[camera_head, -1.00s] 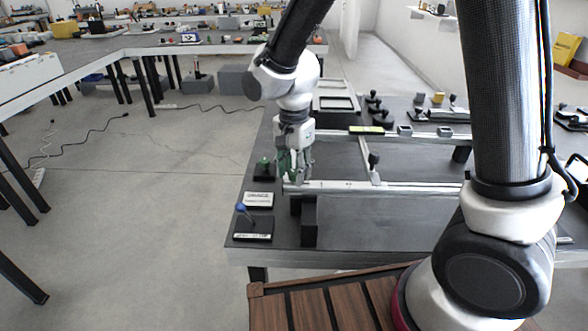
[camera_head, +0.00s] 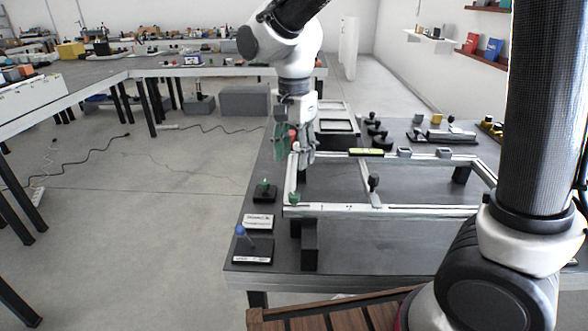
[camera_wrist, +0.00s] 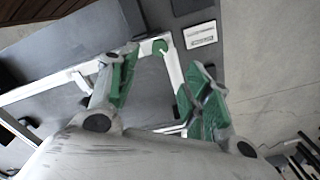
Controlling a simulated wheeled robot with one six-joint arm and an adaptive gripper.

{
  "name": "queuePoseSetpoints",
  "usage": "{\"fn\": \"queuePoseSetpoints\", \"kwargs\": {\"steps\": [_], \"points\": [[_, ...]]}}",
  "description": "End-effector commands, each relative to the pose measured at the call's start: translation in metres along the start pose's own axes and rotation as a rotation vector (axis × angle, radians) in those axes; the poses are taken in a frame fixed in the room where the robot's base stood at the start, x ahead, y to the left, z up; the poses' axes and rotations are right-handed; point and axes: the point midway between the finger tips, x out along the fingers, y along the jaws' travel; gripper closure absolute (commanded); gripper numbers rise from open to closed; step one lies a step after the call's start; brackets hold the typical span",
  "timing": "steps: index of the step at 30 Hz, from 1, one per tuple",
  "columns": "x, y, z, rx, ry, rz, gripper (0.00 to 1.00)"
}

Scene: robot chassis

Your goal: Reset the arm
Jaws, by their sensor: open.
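My gripper (camera_head: 297,150) hangs fingers-down above the left part of the silver frame (camera_head: 380,211) on the dark table. Its green-padded fingers are apart with nothing between them, as the wrist view (camera_wrist: 163,70) also shows. A green round knob (camera_head: 294,197) sits on the frame's front-left corner. It also shows in the wrist view (camera_wrist: 160,46), beyond the fingertips and apart from them. A small reddish spot shows by the fingers in the head view; I cannot tell what it is.
A green-topped knob on a black base (camera_head: 264,190), a white label plate (camera_head: 258,221) and a blue-topped lever (camera_head: 241,231) stand along the table's left edge. A dark upright knob (camera_head: 374,182) stands on the frame's crossbar. The space above the frame's middle is clear.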

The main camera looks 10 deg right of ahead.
Motion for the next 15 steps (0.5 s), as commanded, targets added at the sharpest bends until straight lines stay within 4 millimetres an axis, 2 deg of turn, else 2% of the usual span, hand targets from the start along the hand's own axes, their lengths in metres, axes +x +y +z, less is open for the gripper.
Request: {"fn": "queuePoseSetpoints", "kwargs": {"steps": [3,12,15], "points": [[-0.0067,0.0,0.0,0.0,0.0,-0.001,0.51],[-0.0073,0.0001,0.0,-0.004,0.0,0.0,0.51],[-0.0072,0.0001,0.0,-0.065,0.0,0.0,0.51]]}}
